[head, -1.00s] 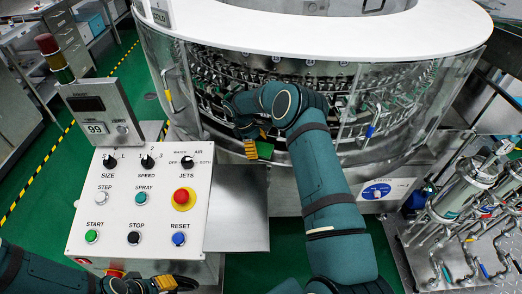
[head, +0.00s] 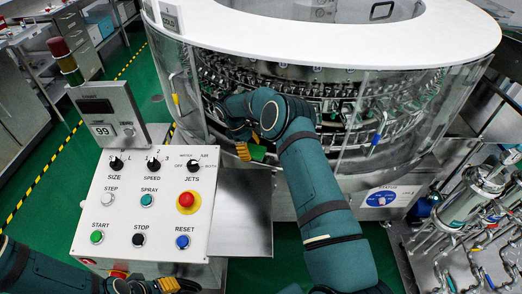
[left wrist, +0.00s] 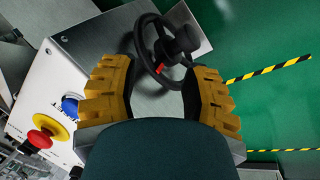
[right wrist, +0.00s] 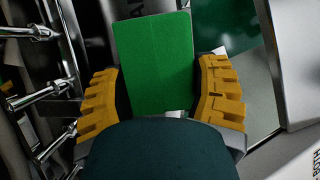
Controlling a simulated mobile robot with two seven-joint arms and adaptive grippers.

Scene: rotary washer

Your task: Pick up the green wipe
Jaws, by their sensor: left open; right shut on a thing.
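The green wipe (right wrist: 155,62) is a flat green rectangle between the yellow fingers of my right gripper (right wrist: 160,100) in the right wrist view. In the head view a small green part of the wipe (head: 258,152) shows beside the yellow fingertips of my right gripper (head: 250,152), in front of the washer. My right gripper is shut on the wipe. My left gripper (left wrist: 158,100) is open and empty in the left wrist view, with a black handwheel beyond its fingers. In the head view my left gripper (head: 165,286) is low, by the bottom of the control panel.
The round washer (head: 310,40) with clear guards and metal clamps fills the back. The control panel (head: 145,205) with knobs and buttons stands at left. A steel plate (head: 243,210) lies between panel and washer. Pipes and cylinders (head: 480,190) stand at the right.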

